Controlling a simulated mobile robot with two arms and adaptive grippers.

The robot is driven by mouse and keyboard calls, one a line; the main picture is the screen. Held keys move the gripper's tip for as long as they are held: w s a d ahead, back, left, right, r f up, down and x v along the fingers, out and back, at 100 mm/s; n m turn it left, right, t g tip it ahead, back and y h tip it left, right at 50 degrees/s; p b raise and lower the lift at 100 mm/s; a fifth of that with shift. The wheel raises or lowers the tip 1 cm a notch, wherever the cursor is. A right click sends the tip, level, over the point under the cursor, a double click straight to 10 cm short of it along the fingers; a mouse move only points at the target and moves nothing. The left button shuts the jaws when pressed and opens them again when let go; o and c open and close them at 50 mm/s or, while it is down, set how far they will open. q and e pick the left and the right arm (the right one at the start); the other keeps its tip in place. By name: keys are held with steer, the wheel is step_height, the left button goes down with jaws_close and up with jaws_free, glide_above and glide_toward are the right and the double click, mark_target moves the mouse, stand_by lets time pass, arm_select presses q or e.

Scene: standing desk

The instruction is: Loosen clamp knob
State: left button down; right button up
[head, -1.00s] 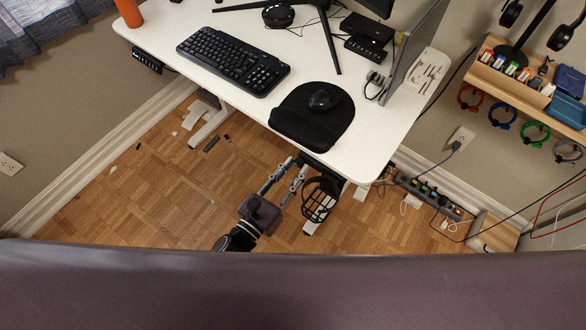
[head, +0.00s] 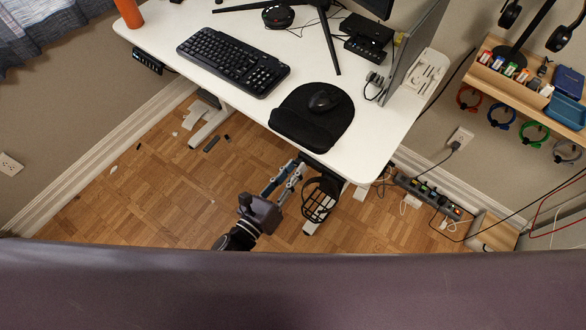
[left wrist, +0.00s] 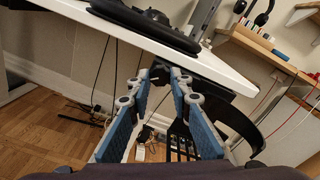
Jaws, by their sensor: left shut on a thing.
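My left gripper (head: 297,166) reaches up under the front edge of the white desk, beside a black basket-like holder (head: 320,198). In the left wrist view, the two blue-padded fingers (left wrist: 161,78) converge on a small dark part, which looks like the clamp knob (left wrist: 160,71), just below the desk's underside. The fingers are shut on it. They hide most of it, and its exact shape is unclear. The holder also shows in the left wrist view as a black curved band with slats (left wrist: 238,118), right of the fingers. My right gripper is not in view.
The white desktop (head: 375,125) is right above the fingers. A mouse pad (head: 290,127) with a mouse (head: 323,100) and a keyboard (head: 233,61) lie on it. A power strip (head: 425,192) and cables lie on the floor to the right.

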arm_select(q)
steer(key=n+p, duration=0.2)
steer(key=n, duration=0.7)
steer(key=shift+r+n+g, duration=0.15)
steer(key=shift+n+g, duration=0.15)
steer(key=shift+g, duration=0.1)
steer(key=n+p, duration=0.1)
steer(key=n, duration=0.3)
steer(key=shift+h, duration=0.3)
steer(key=n, duration=0.4)
steer(key=shift+w+a+n+h, duration=0.1)
steer(key=shift+n+h, duration=0.2)
steer(key=n, duration=0.4)
steer(key=shift+g, duration=0.3)
steer(key=n, duration=0.5)
steer(key=shift+a+n, duration=0.1)
steer(key=shift+n, duration=0.2)
steer(key=n, duration=0.1)
steer(key=n+b, duration=0.1)
steer(key=n, duration=0.1)
steer(key=shift+f+n+h, duration=0.2)
steer(key=shift+n+h, duration=0.1)
steer(key=shift+h, duration=0.1)
steer(key=shift+n+b, duration=0.6)
steer(key=shift+n, duration=1.7)
